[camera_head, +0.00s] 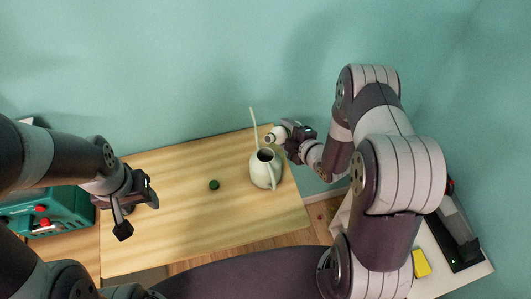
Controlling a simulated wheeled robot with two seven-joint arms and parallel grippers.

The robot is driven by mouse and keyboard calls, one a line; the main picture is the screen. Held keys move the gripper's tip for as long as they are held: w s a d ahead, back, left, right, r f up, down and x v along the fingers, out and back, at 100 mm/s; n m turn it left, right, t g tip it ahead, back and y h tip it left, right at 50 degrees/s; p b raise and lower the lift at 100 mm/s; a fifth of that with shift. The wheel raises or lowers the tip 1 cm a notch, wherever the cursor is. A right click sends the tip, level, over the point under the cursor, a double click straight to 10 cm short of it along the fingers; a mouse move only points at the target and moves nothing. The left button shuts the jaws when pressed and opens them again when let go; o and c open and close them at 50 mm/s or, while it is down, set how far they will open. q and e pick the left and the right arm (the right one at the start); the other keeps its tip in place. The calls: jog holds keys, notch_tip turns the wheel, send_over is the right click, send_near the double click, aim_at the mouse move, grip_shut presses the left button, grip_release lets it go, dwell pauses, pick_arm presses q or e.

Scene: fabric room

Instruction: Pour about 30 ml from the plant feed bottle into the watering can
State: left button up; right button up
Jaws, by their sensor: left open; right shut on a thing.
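A pale green watering can (262,174) stands upright on the wooden table, its thin spout pointing to the back and its dark top opening facing up. My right gripper (289,139) is shut on the plant feed bottle (277,133), a small whitish bottle. The bottle is tipped, with its open mouth facing left, just behind and above the can's opening. I cannot see any liquid stream or the level inside. A small dark green cap (214,185) lies on the table left of the can. My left gripper (133,203) is open and empty over the table's left edge.
The wooden table (180,235) is otherwise bare. A green box with red knobs (60,213) stands at the left. At the right, a white surface (440,275) holds a yellow block (421,263) and a black device (459,235). A teal wall rises behind.

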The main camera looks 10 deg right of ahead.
jog(key=shift+f+n+t+b, duration=0.1)
jog(key=shift+n+t+b, duration=0.2)
jog(key=shift+d+f+n+h, duration=0.1)
jog(key=shift+d+n+h, duration=0.05)
jog(key=shift+n+h, duration=0.25)
jog(key=shift+r+n+t+b, duration=0.5)
dwell(0.7)
jog(key=shift+w+d+r+h, duration=0.15)
jog(key=shift+w+d+h, duration=0.15)
jog(key=shift+w+d, duration=0.2)
dwell(0.4)
jog(key=shift+r+n, duration=0.2)
jog(key=shift+n, duration=0.1)
dwell(1.4)
jog(key=shift+s+d+f+m+g+y+p, duration=0.1)
jog(key=shift+f+m+g+y+p, duration=0.25)
jog(key=shift+m+p, duration=0.6)
jog(key=shift+f+m+g+y, duration=0.25)
jog(key=shift+m+y, duration=0.1)
jog(key=shift+m, duration=0.1)
jog(key=shift+s+a+r+m+g+p, duration=0.2)
jog(key=shift+m+g+p, duration=0.1)
jog(key=shift+m, duration=0.1)
jog(key=shift+a+f, duration=0.1)
jog(key=shift+a, duration=0.05)
